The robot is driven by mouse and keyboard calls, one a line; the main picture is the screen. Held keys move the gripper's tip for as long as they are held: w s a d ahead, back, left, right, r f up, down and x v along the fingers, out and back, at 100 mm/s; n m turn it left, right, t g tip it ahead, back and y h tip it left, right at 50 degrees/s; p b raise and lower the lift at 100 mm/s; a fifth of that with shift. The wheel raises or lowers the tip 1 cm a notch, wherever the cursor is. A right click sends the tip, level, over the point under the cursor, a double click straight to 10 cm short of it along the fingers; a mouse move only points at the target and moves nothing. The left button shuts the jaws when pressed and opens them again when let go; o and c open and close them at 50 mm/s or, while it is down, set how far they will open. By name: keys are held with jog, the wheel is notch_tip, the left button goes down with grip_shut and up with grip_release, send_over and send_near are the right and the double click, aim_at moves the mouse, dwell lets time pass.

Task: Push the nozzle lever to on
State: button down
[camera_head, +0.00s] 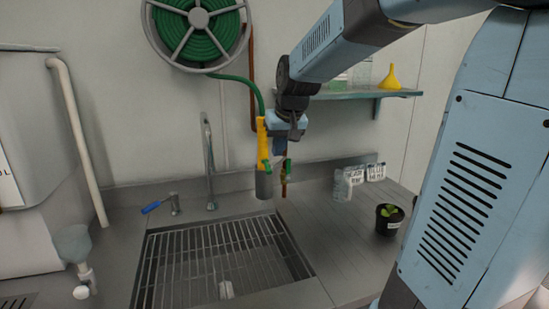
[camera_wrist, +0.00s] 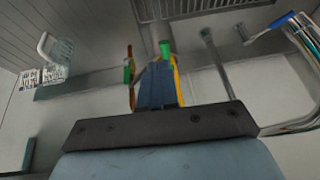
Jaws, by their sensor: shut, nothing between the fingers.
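The yellow spray nozzle (camera_head: 262,140) hangs upright on the wall behind the sink, at the end of the green hose. A small green part, which looks like its lever (camera_head: 266,163), shows low on it; whether it stands at on or off I cannot tell. My gripper (camera_head: 280,148) is shut and empty, close at the right of the nozzle. In the wrist view my shut blue fingers (camera_wrist: 159,68) cover most of the yellow nozzle (camera_wrist: 177,78), and the green part (camera_wrist: 166,48) shows just beyond their tips. Whether they touch I cannot tell.
A brass valve with a green handle (camera_head: 289,165) sits on the copper pipe just right of the nozzle. A tall faucet (camera_head: 208,160) stands left. A grated sink (camera_head: 215,265) lies below. A potted seedling (camera_head: 388,219) and a clear jar (camera_head: 342,186) stand on the right counter.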

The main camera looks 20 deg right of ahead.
jog(key=s+r, duration=0.6)
jog(key=shift+s+d, duration=0.25)
jog(key=shift+d, duration=0.05)
